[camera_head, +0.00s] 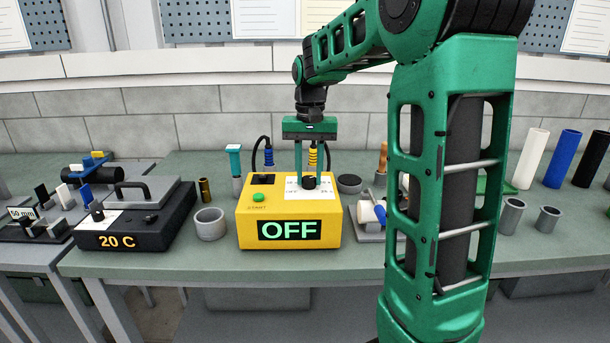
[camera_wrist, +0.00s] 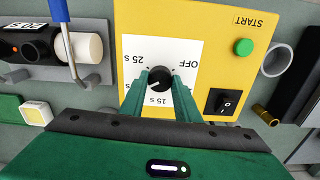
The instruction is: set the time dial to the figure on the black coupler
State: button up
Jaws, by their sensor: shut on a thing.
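The yellow timer box (camera_head: 258,208) stands on the bench, and its front display (camera_head: 290,230) reads OFF. Its black time dial (camera_wrist: 160,78) sits on a white scale plate (camera_wrist: 188,47) on the top. OFF, 25 s and 15 s show on the plate, upside down in the wrist view; other marks are partly behind my fingers. My gripper (camera_head: 309,176) points down with its two green fingers shut on the dial, one on each side. A small light mark on the dial is too small to read surely. A black coupler (camera_wrist: 11,26) bears a white upside-down label (camera_wrist: 30,22), perhaps 20 s.
A green START button (camera_wrist: 243,47) and a black switch (camera_wrist: 226,103) are on the box top. A grey ring (camera_head: 210,224) and a black 20 C unit (camera_head: 135,228) stand left. White, blue and black tubes (camera_head: 561,158) stand far right. Cables rise behind the box.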

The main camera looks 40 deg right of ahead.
aim_at(307, 177)
jog(key=shift+w+a+r, duration=0.1)
jog(key=shift+w, duration=0.1)
jog(key=o, duration=1)
jog(key=shift+o, duration=0.2)
jog(key=shift+s, duration=0.1)
notch_tip(307, 177, up, 11)
jog(key=shift+f, duration=0.2)
